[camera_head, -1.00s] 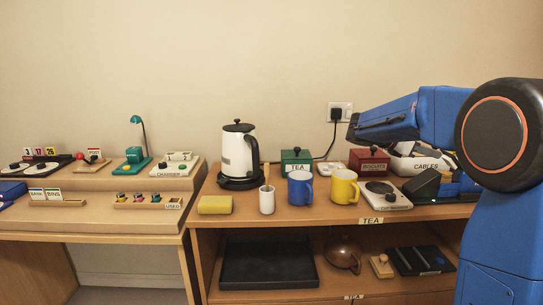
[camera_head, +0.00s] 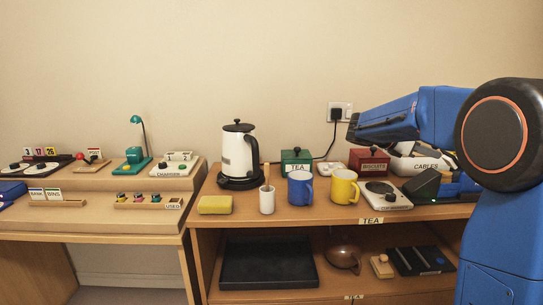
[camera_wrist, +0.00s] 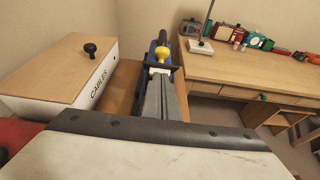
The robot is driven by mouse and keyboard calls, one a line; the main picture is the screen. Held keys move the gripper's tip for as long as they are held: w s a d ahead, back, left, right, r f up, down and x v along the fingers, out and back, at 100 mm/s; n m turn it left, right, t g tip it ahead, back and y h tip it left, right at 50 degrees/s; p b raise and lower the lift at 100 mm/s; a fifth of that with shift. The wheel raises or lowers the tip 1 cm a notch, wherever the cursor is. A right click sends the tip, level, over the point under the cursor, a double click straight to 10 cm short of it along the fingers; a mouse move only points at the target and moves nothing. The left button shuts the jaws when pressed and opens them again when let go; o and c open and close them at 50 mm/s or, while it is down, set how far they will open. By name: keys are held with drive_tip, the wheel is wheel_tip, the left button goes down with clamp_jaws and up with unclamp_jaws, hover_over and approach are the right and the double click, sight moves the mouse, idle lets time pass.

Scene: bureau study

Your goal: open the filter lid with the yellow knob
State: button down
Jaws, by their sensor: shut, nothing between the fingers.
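The yellow knob (camera_wrist: 162,53) shows in the wrist view, upper middle, on a short pale stem against a blue and dark part that I take for the filter. How far the filter lid is open cannot be made out. My gripper (camera_wrist: 160,77) is shut and empty; its grey fingers reach up the picture and end just short of the knob, with a gap I cannot judge. In the head view the filter and knob cannot be picked out; my blue arm covers the right end of the shelf.
The white CABLES box (camera_wrist: 75,75) with wooden lid and black knob stands left of my fingers. A desk (camera_wrist: 235,68) with several small items lies to the right. In the head view, a red BISCUITS box (camera_head: 369,164), yellow mug (camera_head: 342,187) and small scale-like plate (camera_head: 388,196) stand near my arm.

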sight(447, 155)
drive_tip(key=shift+d, duration=1.6)
drive_tip(key=shift+w+d+f, duration=0.1)
drive_tip(key=shift+d+f, duration=0.05)
drive_tip(key=shift+d, duration=2.05)
drive_tip(key=shift+a, duration=4.5)
drive_tip(key=s+a+f+m+t+y, duration=0.1)
drive_tip(key=s+a+f+m+y, duration=0.4)
drive_tip(key=s, duration=0.8)
drive_tip(key=s+a+f+m+t+y, duration=0.1)
drive_tip(key=s+a+f+m+y, duration=0.3)
drive_tip(key=s, duration=0.9)
drive_tip(key=s+a+f+m+t+y, duration=0.2)
drive_tip(key=s+a+f+m+y, duration=0.3)
drive_tip(key=s+a+f+m, duration=0.4)
drive_tip(key=s+a+f, duration=0.1)
drive_tip(key=s+a, duration=0.1)
drive_tip(key=s, duration=0.3)
drive_tip(key=shift+a+f+y, duration=0.3)
drive_tip(key=shift+f, duration=0.05)
